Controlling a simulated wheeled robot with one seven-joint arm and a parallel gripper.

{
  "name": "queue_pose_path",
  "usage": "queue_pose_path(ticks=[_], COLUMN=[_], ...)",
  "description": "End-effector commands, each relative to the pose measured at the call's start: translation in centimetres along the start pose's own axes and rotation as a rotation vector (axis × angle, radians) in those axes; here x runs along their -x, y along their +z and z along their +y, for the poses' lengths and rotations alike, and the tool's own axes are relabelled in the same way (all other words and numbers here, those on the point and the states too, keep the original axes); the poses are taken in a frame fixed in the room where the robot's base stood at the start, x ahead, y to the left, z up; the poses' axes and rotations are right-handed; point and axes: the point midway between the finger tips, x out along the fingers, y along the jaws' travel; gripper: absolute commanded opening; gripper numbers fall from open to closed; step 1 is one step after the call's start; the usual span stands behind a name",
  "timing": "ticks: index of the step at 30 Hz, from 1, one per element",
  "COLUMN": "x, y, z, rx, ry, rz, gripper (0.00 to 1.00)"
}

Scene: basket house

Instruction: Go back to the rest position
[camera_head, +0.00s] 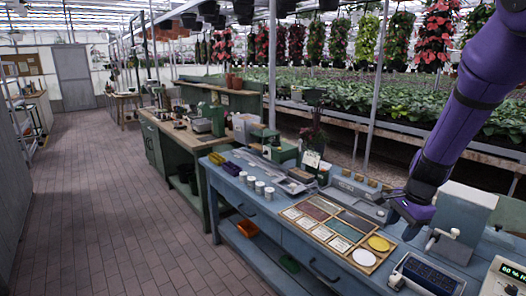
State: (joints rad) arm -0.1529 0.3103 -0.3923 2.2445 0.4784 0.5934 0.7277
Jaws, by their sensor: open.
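My purple arm comes down from the upper right, and my gripper (408,214) hangs over the right part of the blue workbench (285,232). The gripper is small and dark in this view, and its fingers are partly hard to make out. I see nothing held in it. Below and left of it is a wooden tray (352,257) with coloured cards, a yellow disc (379,243) and a white disc (364,257).
A grey-blue box with a crank (461,222) stands right of my gripper. A dark-panelled device (428,274) and a display unit (505,277) are at the front right. Several white cups (260,187) stand farther left. The brick aisle (110,220) is clear.

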Motion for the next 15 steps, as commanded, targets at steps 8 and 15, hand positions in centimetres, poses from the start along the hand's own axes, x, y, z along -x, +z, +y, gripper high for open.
queue_pose_path(ticks=[8, 15], x=[8.1, 13.8], y=[4.3, 7.5], z=[2.4, 5.9], rx=[0.316, 0.593], ry=[-0.093, -0.155], rz=[-0.021, 0.016], gripper=[0.54, 0.54])
